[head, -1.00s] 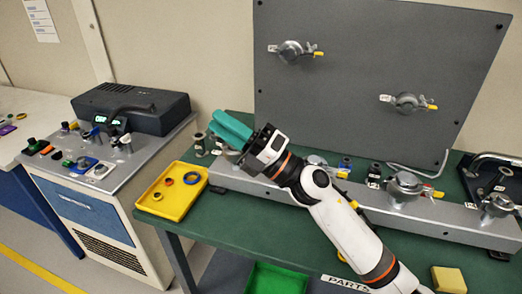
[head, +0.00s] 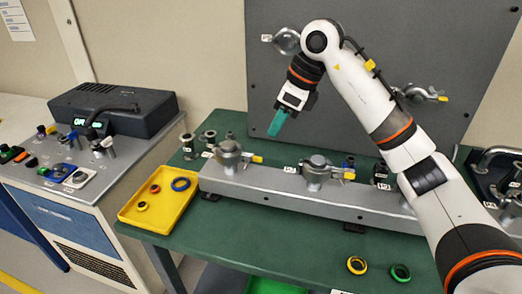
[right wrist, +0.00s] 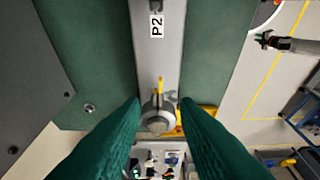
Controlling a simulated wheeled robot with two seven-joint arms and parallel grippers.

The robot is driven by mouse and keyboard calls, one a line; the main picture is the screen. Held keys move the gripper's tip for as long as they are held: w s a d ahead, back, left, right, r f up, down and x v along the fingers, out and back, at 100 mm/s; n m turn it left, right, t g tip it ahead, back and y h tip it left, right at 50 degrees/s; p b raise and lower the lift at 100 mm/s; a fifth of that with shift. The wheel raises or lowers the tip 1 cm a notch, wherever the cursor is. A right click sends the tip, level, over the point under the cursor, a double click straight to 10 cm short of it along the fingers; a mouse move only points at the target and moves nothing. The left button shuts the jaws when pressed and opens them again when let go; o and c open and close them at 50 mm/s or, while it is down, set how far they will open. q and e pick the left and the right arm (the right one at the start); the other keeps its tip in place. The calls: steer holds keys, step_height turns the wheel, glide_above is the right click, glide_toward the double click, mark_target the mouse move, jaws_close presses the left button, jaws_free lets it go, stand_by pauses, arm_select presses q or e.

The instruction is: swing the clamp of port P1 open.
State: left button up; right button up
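Port P1 (head: 228,152) is the leftmost flange on the grey rail (head: 260,186). Its silver clamp sits around it, with a yellow-tipped handle (head: 257,158) pointing right. In the right wrist view the port (right wrist: 158,118) shows between my fingertips, and the yellow tip (right wrist: 160,84) points toward the P2 label (right wrist: 156,25). My right gripper (head: 277,122) points down, empty, above and to the right of P1 in the head view. Its teal fingers (right wrist: 158,108) are spread apart and do not visibly touch the clamp.
A second clamped port (head: 315,170) stands on the rail to the right. A grey upright panel (head: 265,80) with more clamped ports is behind. A yellow tray (head: 135,216) with rings lies at left.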

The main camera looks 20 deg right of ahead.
mark_target(259, 157)
steer(key=p+x, duration=0.1)
steer(key=x, duration=0.8)
steer(key=shift+w+a+f, duration=0.15)
steer(key=shift+f, duration=0.15)
jaws_close()
